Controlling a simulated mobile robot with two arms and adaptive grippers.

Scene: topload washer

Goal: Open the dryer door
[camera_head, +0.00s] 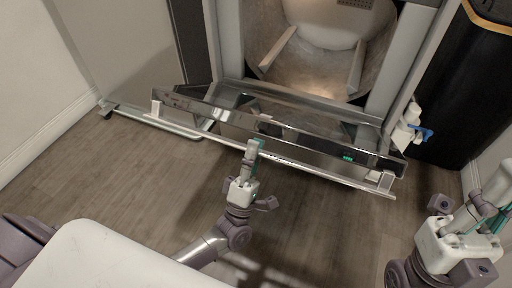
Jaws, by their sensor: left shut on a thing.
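The dryer door (300,140) is a dark, glossy panel with metal edges and a small green display, tilted out from the front of the appliance. A long metal bar handle (318,172) runs along its outer edge. Behind the door, the pale round interior (315,60) is visible from above. My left gripper (253,150) is shut on the handle, left of its middle. My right gripper (492,215) is at the lower right, away from the door; its fingertips are partly cut off by the picture edge, so its opening is unclear.
A black bin (470,75) with a wooden rim stands to the right. A white and blue bottle-like item (410,125) is by the appliance's right side. Another grey appliance front (130,50) is at left, beside the white wall. The wooden floor (140,175) before the door is bare.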

